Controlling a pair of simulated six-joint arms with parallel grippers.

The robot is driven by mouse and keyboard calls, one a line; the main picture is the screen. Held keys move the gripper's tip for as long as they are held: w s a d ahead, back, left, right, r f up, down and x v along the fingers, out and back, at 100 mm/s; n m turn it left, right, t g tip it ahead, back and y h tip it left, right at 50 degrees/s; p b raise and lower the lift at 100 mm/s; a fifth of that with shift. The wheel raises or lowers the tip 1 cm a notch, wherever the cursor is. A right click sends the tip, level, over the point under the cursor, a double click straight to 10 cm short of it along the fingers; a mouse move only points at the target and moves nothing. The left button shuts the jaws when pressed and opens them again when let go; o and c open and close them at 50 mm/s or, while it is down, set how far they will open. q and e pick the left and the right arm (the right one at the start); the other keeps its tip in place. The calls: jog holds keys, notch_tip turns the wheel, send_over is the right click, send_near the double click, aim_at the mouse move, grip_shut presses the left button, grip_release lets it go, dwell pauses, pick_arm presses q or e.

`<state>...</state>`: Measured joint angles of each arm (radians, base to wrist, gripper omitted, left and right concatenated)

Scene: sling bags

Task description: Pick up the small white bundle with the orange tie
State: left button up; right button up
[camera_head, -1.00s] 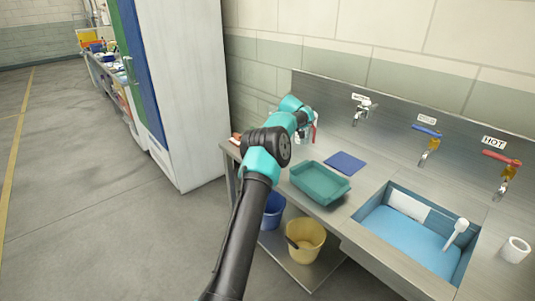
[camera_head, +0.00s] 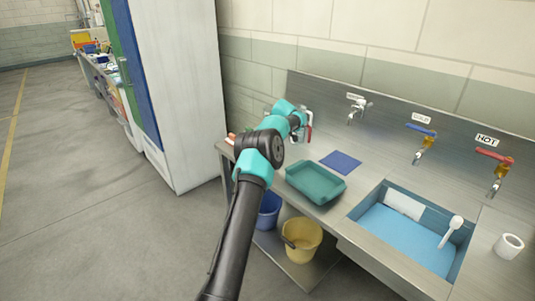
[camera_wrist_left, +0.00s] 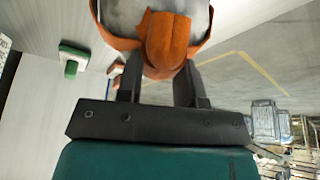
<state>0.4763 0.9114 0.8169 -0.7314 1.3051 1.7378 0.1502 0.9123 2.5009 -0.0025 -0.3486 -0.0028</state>
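The pale grey-white bundle with an orange band and orange flap (camera_wrist_left: 167,42) fills the top middle of the left wrist view. My left gripper (camera_wrist_left: 160,68) reaches up to its orange part, with its two dark fingers apart and the flap between them. The fingertips are partly hidden by the orange material, and I cannot tell whether they press on it. In the head view my left arm reaches over the far left part of the steel bench. A small red and white shape shows beside the wrist, too small to identify. My right gripper is not in view.
A teal tray (camera_head: 315,183) and a blue mat (camera_head: 340,162) lie on the bench right of my arm. A sink (camera_head: 410,235) with taps is farther right. Yellow (camera_head: 301,241) and blue (camera_head: 269,211) buckets stand below. A tall white cabinet (camera_head: 180,90) stands left.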

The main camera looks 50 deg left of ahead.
pick_arm(q)
grip_shut()
jog(key=shift+r, duration=0.15)
notch_tip(320, 180, up, 10)
dwell(0.8)
